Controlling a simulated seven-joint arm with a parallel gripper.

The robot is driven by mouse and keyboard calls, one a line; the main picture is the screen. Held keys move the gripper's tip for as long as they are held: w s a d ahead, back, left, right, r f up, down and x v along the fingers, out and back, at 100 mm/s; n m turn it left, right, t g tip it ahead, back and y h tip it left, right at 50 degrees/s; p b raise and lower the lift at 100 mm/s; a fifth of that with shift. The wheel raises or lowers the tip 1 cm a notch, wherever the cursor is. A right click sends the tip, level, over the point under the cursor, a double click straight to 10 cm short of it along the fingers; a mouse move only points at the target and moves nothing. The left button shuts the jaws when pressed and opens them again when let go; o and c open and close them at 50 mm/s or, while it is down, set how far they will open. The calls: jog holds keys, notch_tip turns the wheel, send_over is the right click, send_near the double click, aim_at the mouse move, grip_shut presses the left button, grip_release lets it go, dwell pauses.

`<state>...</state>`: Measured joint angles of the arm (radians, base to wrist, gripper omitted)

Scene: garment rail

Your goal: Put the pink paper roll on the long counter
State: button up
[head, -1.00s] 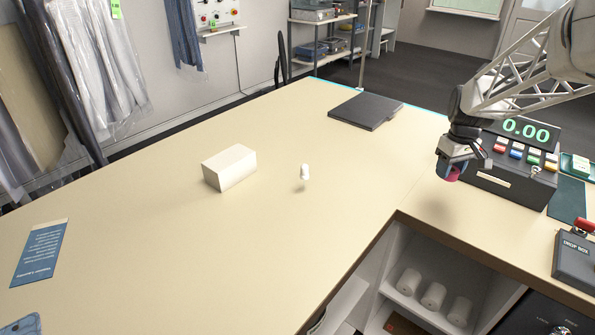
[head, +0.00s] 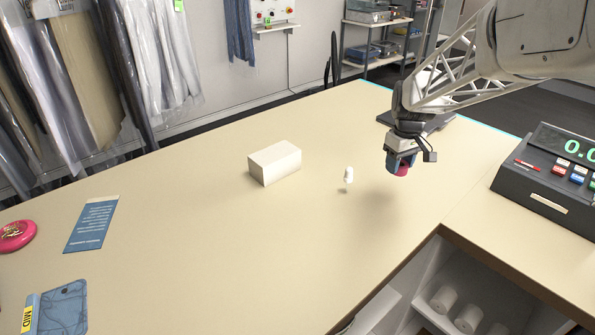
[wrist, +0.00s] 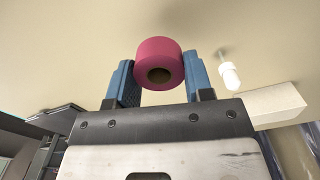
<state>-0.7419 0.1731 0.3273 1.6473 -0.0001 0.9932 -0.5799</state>
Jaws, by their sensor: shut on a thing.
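The pink paper roll (wrist: 159,56) is held between the two blue fingers of my gripper (wrist: 160,80) in the wrist view, with its dark core hole facing the camera. In the head view my gripper (head: 401,162) is shut on the roll (head: 402,169), which is partly hidden by the fingers. The gripper and roll are above the long counter (head: 230,225), with a soft shadow on the counter below them. The roll looks clear of the counter top.
A small white cylinder (head: 348,174) stands on the counter left of my gripper, and a white box (head: 275,163) lies further left. A dark flat pad is partly behind my gripper. A cash register (head: 550,180) stands at right. The counter's front middle is clear.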

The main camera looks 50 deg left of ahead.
jog(key=shift+n, duration=0.3)
jog(key=s+a+f, duration=0.2)
jog(key=f, duration=0.1)
jog(key=s+a+f, duration=0.1)
jog(key=a+f, duration=0.1)
jog(key=shift+w, duration=0.1)
send_over(368, 165)
jog(key=shift+s+d+f, duration=0.15)
jog(key=shift+f, duration=0.25)
jog(key=shift+s+d+f, duration=0.15)
jog(key=shift+f, duration=0.2)
dwell(0.3)
dwell(0.4)
jog(key=shift+w+a, duration=0.2)
jog(key=shift+w+a+f, duration=0.1)
jog(key=shift+w+f, duration=0.05)
jog(key=shift+f, duration=1.6)
